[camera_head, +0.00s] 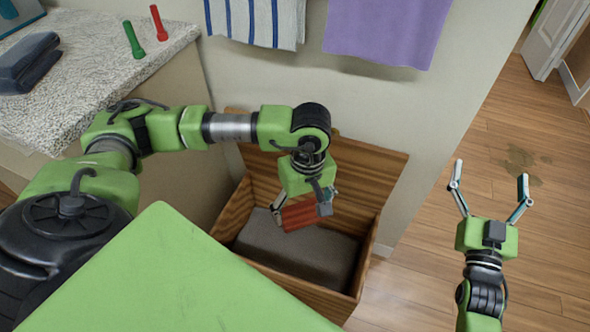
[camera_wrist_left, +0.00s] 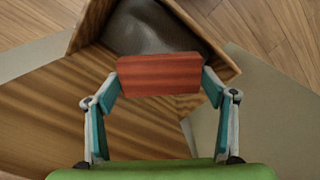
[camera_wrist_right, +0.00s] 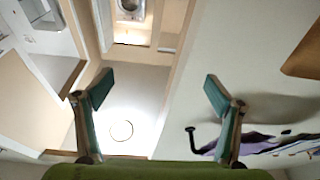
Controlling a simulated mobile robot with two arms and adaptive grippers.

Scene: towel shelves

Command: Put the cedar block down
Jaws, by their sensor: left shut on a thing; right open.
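The cedar block (camera_head: 304,212) is a reddish-brown wooden block. My left gripper (camera_head: 303,208) is shut on it and holds it over an open wooden chest (camera_head: 235,212). In the left wrist view the block (camera_wrist_left: 159,74) lies between the two fingertips (camera_wrist_left: 160,78). A dark grey folded item (camera_head: 290,247) lies inside the chest below the block; it also shows in the left wrist view (camera_wrist_left: 152,28). I cannot tell whether the block touches it. My right gripper (camera_head: 490,190) is open and empty, over the floor at the right; its spread fingers show in the right wrist view (camera_wrist_right: 160,92).
The chest lid (camera_head: 375,165) stands open against the wall. A striped towel (camera_head: 262,20) and a purple towel (camera_head: 385,30) hang above. A speckled counter (camera_head: 85,75) at left holds a dark folded towel (camera_head: 30,65), a green (camera_head: 133,40) and a red (camera_head: 158,22) object. Wooden floor at right is mostly clear.

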